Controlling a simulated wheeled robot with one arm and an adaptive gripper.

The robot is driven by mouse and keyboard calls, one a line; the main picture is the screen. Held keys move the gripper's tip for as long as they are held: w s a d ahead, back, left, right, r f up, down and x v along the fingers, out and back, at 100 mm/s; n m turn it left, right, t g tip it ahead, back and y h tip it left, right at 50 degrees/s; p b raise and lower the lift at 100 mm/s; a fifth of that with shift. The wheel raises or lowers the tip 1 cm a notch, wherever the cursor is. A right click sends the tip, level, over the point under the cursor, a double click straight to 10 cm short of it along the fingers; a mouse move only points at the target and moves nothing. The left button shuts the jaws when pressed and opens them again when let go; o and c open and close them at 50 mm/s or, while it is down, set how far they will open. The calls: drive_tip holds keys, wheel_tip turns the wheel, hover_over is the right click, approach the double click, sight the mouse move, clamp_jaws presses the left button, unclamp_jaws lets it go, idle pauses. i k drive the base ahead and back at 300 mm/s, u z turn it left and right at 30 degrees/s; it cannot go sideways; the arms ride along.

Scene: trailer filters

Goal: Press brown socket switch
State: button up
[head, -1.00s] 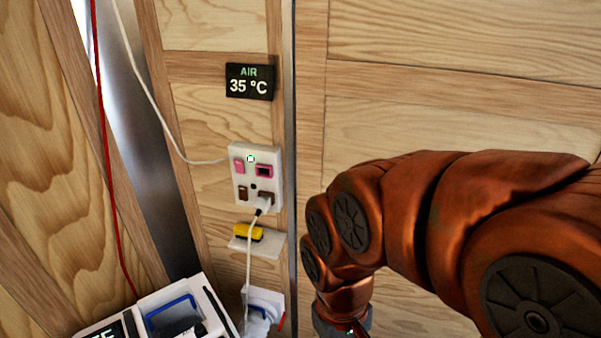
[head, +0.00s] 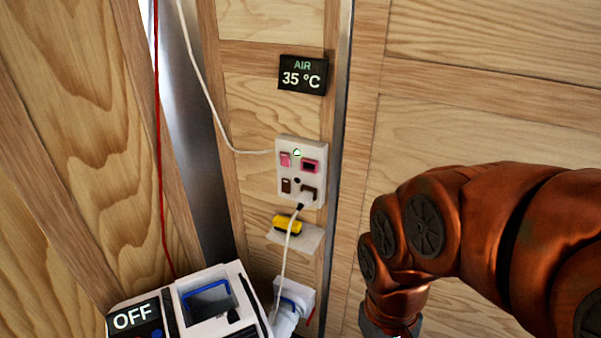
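A white socket panel (head: 292,148) is mounted on the wooden wall, left of my arm. The brown socket switch (head: 286,186) is at its lower left, beside a brown socket (head: 307,192) with a white plug in it. A pink switch (head: 285,159) and a pink socket (head: 309,166) sit above, with a small green light at the top. My gripper (head: 391,332) is at the bottom edge of the view, below and to the right of the panel and apart from it. Its fingers are mostly cut off, so its opening is hidden.
A yellow object (head: 287,223) rests on a small white shelf (head: 308,238) under the panel. A white device with an OFF display (head: 133,316) stands at lower left. A white cable (head: 281,265) hangs from the plug. A red cable (head: 160,150) runs down the left.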

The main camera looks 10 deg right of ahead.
sight(287, 184)
drive_tip(key=u, duration=2.8)
drive_tip(key=k, duration=0.45)
drive_tip(key=z, duration=0.55)
